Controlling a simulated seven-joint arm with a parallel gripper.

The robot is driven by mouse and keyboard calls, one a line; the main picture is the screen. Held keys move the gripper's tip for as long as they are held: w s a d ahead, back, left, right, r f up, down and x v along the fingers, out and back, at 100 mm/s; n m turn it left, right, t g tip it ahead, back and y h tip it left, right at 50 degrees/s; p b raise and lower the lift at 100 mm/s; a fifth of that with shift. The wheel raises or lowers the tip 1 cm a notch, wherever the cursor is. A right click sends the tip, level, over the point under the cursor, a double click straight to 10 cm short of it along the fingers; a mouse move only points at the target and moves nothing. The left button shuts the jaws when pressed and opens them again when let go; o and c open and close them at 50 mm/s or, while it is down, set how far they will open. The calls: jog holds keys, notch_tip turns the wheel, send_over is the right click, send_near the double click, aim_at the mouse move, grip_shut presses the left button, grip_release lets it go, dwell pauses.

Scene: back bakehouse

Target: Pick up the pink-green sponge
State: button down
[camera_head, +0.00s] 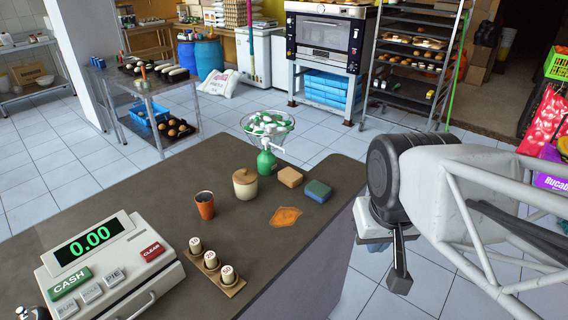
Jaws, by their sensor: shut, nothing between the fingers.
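Two small sponge-like blocks lie side by side on the dark counter (140,215), near its back right corner. One is tan-orange (290,177); the other, to its right and nearer, is blue and green (318,191). I cannot make out pink on either at this size. My gripper (399,281) hangs at the right, past the counter's right edge, over the tiled floor. It points down, is shut and empty, and is clear of both blocks. Its far finger is partly hidden.
Around the blocks are a green pump bottle (266,162), a lidded beige jar (245,184), a terracotta cup (205,205) and an orange cloth (285,216). A cash register (110,265) and a small wooden rack (215,275) with several pieces stand nearer.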

grip_release()
dwell(0.6)
jog(key=shift+w, duration=0.1)
